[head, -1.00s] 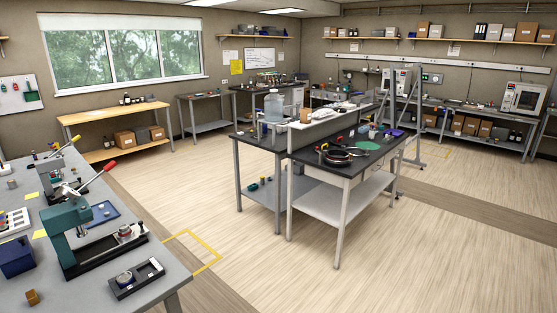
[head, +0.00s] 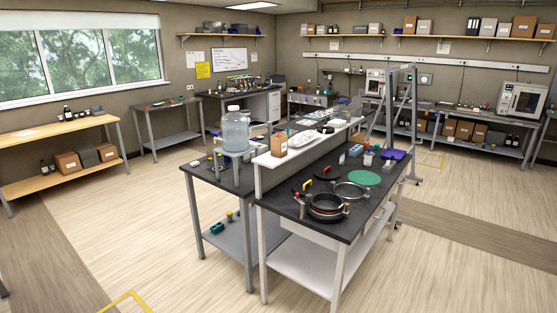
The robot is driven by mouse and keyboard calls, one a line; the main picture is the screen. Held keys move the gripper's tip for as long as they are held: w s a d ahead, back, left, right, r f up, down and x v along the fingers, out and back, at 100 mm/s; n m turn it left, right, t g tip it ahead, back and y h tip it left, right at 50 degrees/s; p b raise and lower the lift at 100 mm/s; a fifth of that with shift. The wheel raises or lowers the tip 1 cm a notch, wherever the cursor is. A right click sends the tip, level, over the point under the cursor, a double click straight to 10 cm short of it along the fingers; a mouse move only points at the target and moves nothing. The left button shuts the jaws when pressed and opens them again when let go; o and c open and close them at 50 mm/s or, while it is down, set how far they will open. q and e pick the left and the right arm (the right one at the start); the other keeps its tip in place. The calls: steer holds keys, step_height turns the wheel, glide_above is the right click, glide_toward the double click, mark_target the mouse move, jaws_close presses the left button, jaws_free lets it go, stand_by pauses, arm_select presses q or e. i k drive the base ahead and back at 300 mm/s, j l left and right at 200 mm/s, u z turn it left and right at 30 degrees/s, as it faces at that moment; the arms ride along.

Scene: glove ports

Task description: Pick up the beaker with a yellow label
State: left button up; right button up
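I cannot make out a beaker with a yellow label in the head view. A small white cup-like container (head: 368,158) stands on the black-topped centre bench (head: 292,208), too small to tell any label. A clear glass-like vessel (head: 341,116) stands farther back near the raised shelf, also too small to read. Neither of my grippers shows in the head view.
The centre bench also holds round black clamp rings (head: 326,205), a green disc (head: 364,178) and a large water jug (head: 236,132). A grey wheeled frame (head: 411,120) stands behind it. Wooden shelving (head: 62,136) is at left. Open floor lies left and right.

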mark_target(210, 154)
steer(key=i+j+u, duration=0.1)
steer(key=i+u, duration=0.4)
steer(key=i, duration=0.25)
steer(key=i+l+u, duration=0.2)
steer(key=i+u, duration=0.25)
steer(key=i, duration=0.25)
steer(key=i+j+z, duration=0.15)
steer(key=i, duration=0.25)
steer(key=i+j+z, duration=0.2)
steer(key=i, duration=0.2)
steer(key=i+j+z, duration=0.15)
steer(key=i, duration=0.25)
steer(key=i+j, duration=0.1)
steer(key=j+z, duration=0.1)
steer(key=z, duration=0.75)
steer(key=i+j+z, duration=0.15)
steer(key=j+z, duration=0.6)
steer(key=j, duration=0.2)
steer(key=j+z, duration=0.8)
steer(key=j, duration=0.2)
steer(key=k, duration=0.05)
